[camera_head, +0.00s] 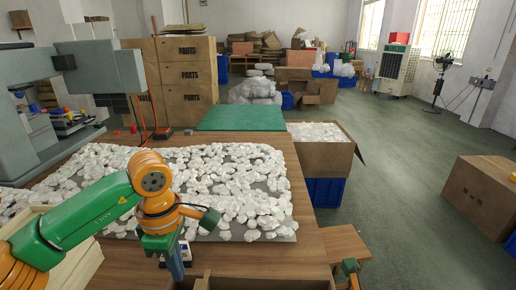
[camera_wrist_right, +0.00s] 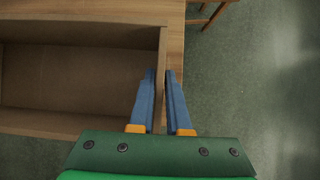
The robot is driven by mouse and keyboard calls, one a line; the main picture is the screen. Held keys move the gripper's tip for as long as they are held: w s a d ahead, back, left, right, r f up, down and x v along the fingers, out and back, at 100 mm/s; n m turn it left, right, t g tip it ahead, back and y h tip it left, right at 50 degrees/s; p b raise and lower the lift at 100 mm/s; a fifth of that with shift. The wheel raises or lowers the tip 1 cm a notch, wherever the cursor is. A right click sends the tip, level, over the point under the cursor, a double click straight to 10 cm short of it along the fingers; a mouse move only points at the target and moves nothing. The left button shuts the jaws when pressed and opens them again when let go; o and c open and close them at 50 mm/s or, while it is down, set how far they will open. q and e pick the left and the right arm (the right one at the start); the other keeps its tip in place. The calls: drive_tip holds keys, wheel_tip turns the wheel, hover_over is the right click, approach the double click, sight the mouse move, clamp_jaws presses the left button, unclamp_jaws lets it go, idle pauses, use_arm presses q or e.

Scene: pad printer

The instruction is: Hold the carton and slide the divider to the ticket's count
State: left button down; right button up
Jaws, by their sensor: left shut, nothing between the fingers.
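My left gripper (camera_head: 177,274) points down left of the carton, shut and empty. A small white item (camera_head: 187,250), perhaps the ticket, is partly hidden behind it.
White pieces (camera_head: 225,180) cover a tray on the wooden table. A larger box of white pieces (camera_head: 318,142) stands on a blue crate (camera_head: 327,191) at the right. A grey machine (camera_head: 30,115) stands at the left.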

drive_tip(key=o, duration=0.4)
drive_tip(key=shift+w, duration=0.15)
drive_tip(key=shift+c, duration=0.2)
wheel_tip(320, 180, up, 10)
drive_tip(key=shift+f, duration=0.1)
